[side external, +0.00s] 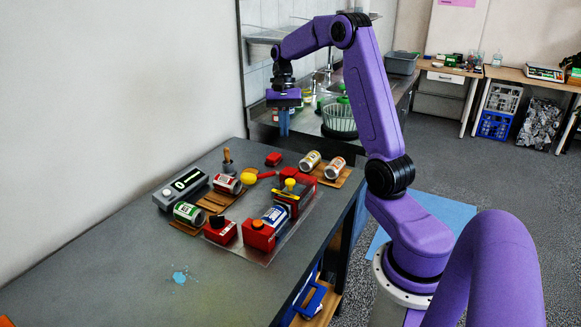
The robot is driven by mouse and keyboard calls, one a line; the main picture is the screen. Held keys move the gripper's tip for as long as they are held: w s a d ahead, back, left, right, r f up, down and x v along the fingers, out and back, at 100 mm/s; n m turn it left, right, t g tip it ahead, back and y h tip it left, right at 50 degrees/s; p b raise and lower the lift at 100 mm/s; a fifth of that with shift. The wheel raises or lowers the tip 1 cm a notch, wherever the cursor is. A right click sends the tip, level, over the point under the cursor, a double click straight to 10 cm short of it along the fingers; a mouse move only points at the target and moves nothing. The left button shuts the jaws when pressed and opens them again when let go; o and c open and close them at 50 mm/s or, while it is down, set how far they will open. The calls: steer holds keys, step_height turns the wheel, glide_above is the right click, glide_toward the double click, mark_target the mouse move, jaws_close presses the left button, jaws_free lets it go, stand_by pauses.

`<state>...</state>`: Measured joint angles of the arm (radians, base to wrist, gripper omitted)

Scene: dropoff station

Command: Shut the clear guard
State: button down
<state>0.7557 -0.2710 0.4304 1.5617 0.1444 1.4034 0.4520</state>
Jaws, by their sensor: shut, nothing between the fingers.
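The clear guard itself is hard to make out, and I cannot tell its angle. The machine stands on a grey plate (256,256). My gripper (284,133) is shut and empty, pointing down, high above the far end of the table and apart from the machine.
Cans lie on wooden racks to the left (184,228) and at the back right (330,180). A grey box with a display (180,188), a yellow object (250,177) and a red box (220,232) stand nearby. The near table (150,255) is mostly clear, with a pale blue splash.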

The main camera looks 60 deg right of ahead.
steer(key=d+m, duration=0.1)
steer(key=d, duration=0.2)
glide_above(291, 175)
step_height(291, 175, down, 9)
steer(key=shift+f, duration=0.15)
steer(key=shift+s+a+f, duration=0.25)
steer(key=shift+s+a, duration=0.05)
steer(key=shift+a, duration=0.3)
steer(key=shift+s+a+f, duration=0.2)
steer(key=shift+s+a, duration=0.1)
steer(key=shift+a, duration=0.25)
steer(key=shift+s+a+f, duration=0.15)
steer(key=shift+s+a, duration=0.15)
steer(key=shift+a, duration=0.3)
steer(key=a, duration=1.2)
